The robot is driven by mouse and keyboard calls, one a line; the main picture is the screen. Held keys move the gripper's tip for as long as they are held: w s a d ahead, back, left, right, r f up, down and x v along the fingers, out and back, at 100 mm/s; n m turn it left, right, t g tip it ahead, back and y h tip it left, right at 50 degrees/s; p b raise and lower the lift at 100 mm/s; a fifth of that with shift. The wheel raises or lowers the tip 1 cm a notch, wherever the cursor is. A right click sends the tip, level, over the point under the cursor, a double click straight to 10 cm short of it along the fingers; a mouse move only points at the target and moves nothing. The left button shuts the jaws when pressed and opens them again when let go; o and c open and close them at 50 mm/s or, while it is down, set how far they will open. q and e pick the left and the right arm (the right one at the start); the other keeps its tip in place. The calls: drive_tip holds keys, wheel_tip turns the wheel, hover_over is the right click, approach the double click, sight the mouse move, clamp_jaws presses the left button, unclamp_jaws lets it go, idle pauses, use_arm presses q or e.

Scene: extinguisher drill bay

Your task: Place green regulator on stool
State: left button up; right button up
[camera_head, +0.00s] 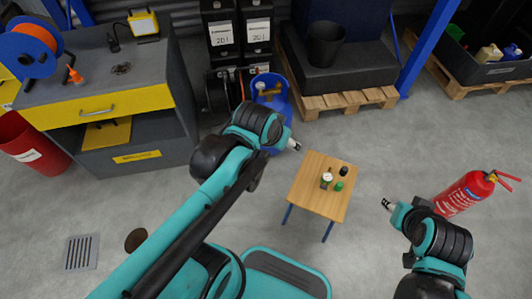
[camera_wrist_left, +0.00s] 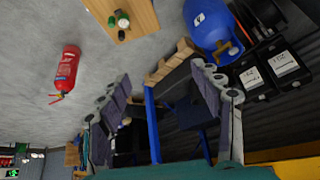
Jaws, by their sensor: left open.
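A stool (camera_head: 305,197) with a square wooden top and blue legs stands on the floor in the middle of the head view. On its top stand a small green-and-white item with a round gauge face (camera_head: 326,178), which looks like the regulator, a small green item (camera_head: 339,186) and a small black item (camera_head: 343,171). The stool top also shows at the top of the left wrist view (camera_wrist_left: 143,20). My left gripper (camera_head: 295,145) is open and empty, above and left of the stool. My right gripper (camera_head: 387,204) is right of the stool, apart from it; its jaws are too small to read.
A red extinguisher (camera_head: 463,194) stands at the right. A blue cylinder (camera_head: 272,95) stands behind my left gripper. A grey workbench (camera_head: 95,70) with a yellow drawer is at the left. A pallet (camera_head: 345,98) with a black bin (camera_head: 325,45) is at the back. Floor around the stool is clear.

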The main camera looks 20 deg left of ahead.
use_arm(q)
drive_tip(key=s+a+n+t, duration=0.1)
drive_tip(key=s, duration=0.4)
drive_tip(key=shift+s+a+f, duration=0.35)
drive_tip(key=shift+f, duration=0.05)
